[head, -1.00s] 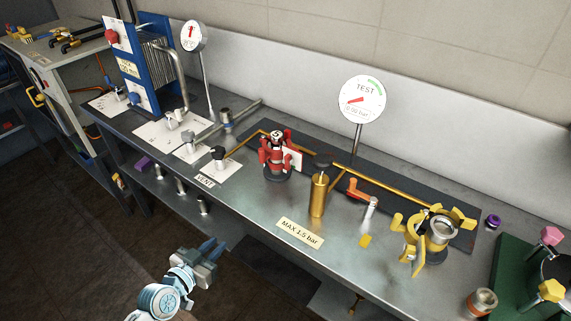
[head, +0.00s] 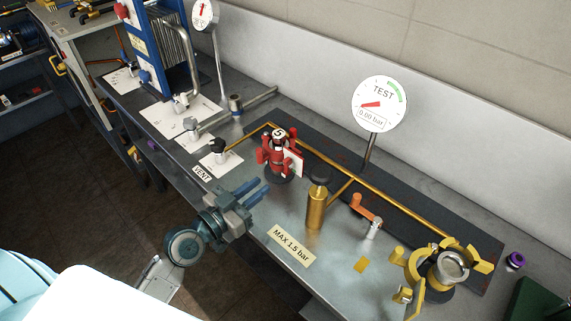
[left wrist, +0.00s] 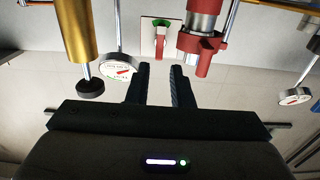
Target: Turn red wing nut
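The red fitting (head: 276,160) stands upright on the bench, with several red wing-shaped lugs around it and a white tag (head: 293,162) on its right side. I cannot tell clearly which lug is the wing nut. My left gripper (head: 263,187) is in front of the fitting and slightly left of it, apart from it, fingers pointing towards it. In the left wrist view the scene looks upside down. There the red fitting (left wrist: 203,45) shows beyond the fingers, above the right one. The left gripper (left wrist: 160,75) is open with nothing between its fingers. My right gripper is not in view.
A brass cylinder (head: 315,208) with a black knob stands right of the red fitting. An orange-handled valve (head: 364,207) and a yellow clamp fitting (head: 428,275) are farther right. A brass pipe (head: 400,208) and the TEST gauge (head: 382,104) are behind. The bench front near the MAX label (head: 291,246) is clear.

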